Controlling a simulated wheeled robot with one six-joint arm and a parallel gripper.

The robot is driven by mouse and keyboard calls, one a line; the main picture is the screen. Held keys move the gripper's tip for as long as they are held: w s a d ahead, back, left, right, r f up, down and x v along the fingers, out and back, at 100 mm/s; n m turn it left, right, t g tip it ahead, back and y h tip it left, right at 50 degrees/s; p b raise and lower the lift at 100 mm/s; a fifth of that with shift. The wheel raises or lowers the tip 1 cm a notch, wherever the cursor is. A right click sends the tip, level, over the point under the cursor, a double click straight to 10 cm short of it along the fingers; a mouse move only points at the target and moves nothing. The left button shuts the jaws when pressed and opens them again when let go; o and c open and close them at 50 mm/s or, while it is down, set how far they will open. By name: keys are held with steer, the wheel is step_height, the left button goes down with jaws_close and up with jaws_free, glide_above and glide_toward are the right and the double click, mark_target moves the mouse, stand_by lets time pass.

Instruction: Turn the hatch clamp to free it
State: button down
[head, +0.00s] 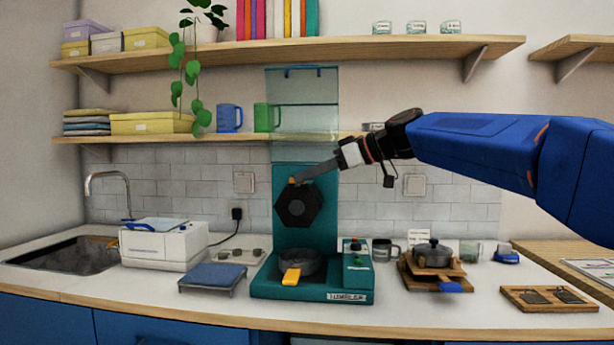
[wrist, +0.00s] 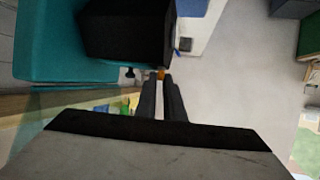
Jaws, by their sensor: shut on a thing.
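A teal machine (head: 322,225) stands upright at the middle of the counter. On its front panel is a black hexagonal hatch (head: 297,206), which fills the upper left of the wrist view (wrist: 128,32). A small orange piece, seemingly the hatch clamp's tip (head: 292,180), shows at the hatch's upper edge. My gripper (head: 298,180) reaches it from the upper right. In the wrist view the same orange clamp tip (wrist: 161,73) sits between the ends of my fingers (wrist: 160,80), which are shut on it. The rest of the clamp is hidden or too small to tell.
A dark bowl (head: 296,262) with a yellow handle (head: 291,276) sits on the machine's base below the hatch. A clear panel (head: 305,115) rises above. A shelf (head: 225,137) runs behind. A pot (head: 432,254) on wooden boards stands right, a white appliance (head: 165,246) left.

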steer(key=shift+w+d+f+n+g, duration=0.1)
steer(key=shift+w+n+g, duration=0.15)
steer(key=shift+n+g, duration=0.6)
steer(key=shift+w+f+n+g, duration=0.1)
steer(key=shift+w+n+g, duration=0.1)
steer(key=shift+n+g, duration=0.65)
steer(key=shift+g, duration=0.3)
steer(key=c, duration=1.9)
jaws_free()
steer(key=shift+r, duration=0.1)
steer(key=shift+o, duration=0.2)
steer(key=v, duration=1.7)
steer(key=shift+d+f, duration=0.25)
steer(key=shift+d, duration=0.05)
